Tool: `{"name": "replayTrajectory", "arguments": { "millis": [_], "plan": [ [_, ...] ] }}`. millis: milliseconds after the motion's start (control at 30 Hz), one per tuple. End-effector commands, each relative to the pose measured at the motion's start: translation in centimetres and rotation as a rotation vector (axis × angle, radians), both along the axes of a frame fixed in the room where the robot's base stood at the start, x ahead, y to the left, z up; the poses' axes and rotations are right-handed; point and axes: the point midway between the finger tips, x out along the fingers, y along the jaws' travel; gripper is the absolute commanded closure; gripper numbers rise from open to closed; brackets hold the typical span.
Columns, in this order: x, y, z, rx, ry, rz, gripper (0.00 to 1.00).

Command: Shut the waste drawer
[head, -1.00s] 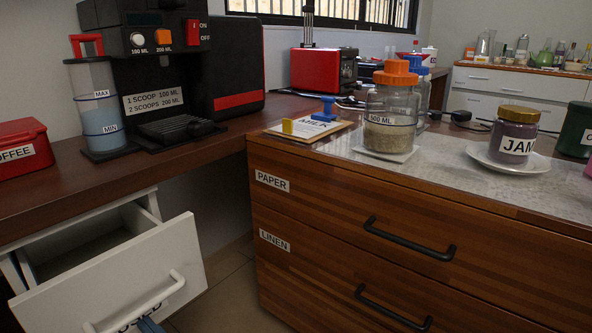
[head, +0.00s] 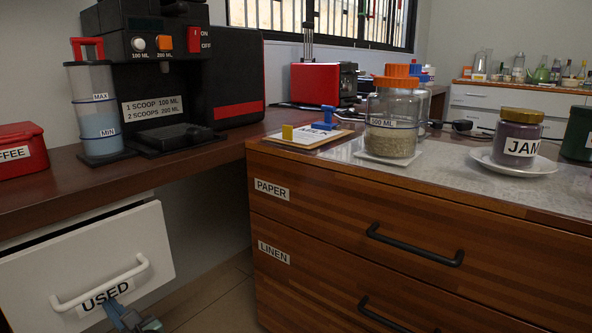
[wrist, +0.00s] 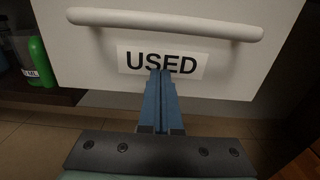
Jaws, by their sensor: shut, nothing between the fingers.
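The waste drawer (head: 120,245) is white, with a white bar handle and a "USED" label, below the counter at the lower left. A narrow dark gap shows above its front, so it stands a little way out; its inside is mostly hidden. Its front also shows in the wrist view (wrist: 90,55), with the handle across the top. My gripper (head: 115,305) is shut and empty, with its blue fingers below the handle. In the wrist view my gripper's fingertips (wrist: 161,73) are at the lower edge of the label, touching or very close to the front.
A wooden cabinet (head: 330,225) with black handles stands to the right, across a floor gap. The coffee machine (head: 165,70) and a red coffee box (head: 20,150) stand on the counter above. A green bottle (wrist: 40,62) is left of the drawer in the wrist view.

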Motion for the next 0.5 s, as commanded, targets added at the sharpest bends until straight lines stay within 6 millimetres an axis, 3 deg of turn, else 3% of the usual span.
{"name": "replayTrajectory", "arguments": {
  "millis": [500],
  "plan": [
    [0.49,0.43,-0.05,0.001,-0.001,-0.002,1.0]
  ]
}}
